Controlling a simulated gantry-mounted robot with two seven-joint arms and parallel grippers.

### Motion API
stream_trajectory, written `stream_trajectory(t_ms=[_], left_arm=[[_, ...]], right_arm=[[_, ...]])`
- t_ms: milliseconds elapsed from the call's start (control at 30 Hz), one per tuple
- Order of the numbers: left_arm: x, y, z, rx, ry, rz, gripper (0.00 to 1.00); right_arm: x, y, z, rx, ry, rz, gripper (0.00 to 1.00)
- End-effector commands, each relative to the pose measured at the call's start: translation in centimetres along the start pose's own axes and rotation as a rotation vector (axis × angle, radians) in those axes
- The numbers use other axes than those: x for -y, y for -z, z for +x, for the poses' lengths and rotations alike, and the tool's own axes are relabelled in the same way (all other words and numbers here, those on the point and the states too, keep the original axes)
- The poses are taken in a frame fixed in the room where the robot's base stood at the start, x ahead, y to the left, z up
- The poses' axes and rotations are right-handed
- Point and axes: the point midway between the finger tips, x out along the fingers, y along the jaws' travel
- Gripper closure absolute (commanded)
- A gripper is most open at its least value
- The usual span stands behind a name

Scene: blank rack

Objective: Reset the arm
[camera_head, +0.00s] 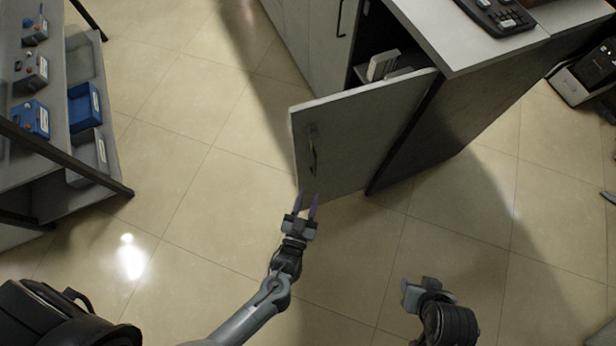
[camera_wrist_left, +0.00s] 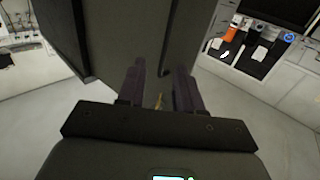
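My left gripper (camera_head: 307,205) is open, with two purple fingers apart and nothing between them that I can make out. It points at the lower edge of an open grey cabinet door (camera_head: 365,135), just below the dark door handle (camera_head: 313,150). In the left wrist view the gripper (camera_wrist_left: 160,85) shows both dark fingers spread, with the door panel (camera_wrist_left: 125,35) ahead of them. Whether the fingers touch the door is unclear. My right gripper (camera_head: 412,292) is at the lower right, over bare floor; its fingers are too unclear to judge.
The cabinet (camera_head: 480,50) stands at the top, with a white item (camera_head: 382,65) inside its opening. A keyboard-like device (camera_head: 497,15) lies on top.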

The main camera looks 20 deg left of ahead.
Motion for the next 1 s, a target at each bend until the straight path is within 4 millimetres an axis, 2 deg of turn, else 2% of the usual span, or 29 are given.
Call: stream_trajectory(t_ms=[267, 367, 533, 733, 867, 1000], left_arm=[[0.2, -0.4, -0.4, 0.008, -0.002, 0.006, 0.65], [1.8, -0.9, -0.9, 0.012, -0.001, 0.034, 0.65], [6.1, 2.9, 0.5, -0.014, 0.0, 0.054, 0.65], [9.1, 6.1, 2.3, 0.19, -0.071, 0.049, 0.65], [9.9, 7.8, 1.9, 0.369, -0.129, 0.061, 0.65], [10.5, 9.3, 0.0, 0.58, -0.183, 0.094, 0.65]], right_arm=[[0.0, 0.0, 0.0, 0.0, 0.0, 0.001, 0.57], [0.0, 0.0, 0.0, -0.001, 0.001, 0.002, 0.57], [0.1, 0.1, 0.0, -0.001, 0.002, 0.005, 0.57], [0.2, 0.1, 0.0, -0.002, 0.007, 0.008, 0.57], [0.2, 0.1, 0.0, -0.002, 0.008, 0.01, 0.57], [0.2, 0.1, 0.0, -0.002, 0.008, 0.01, 0.57]])
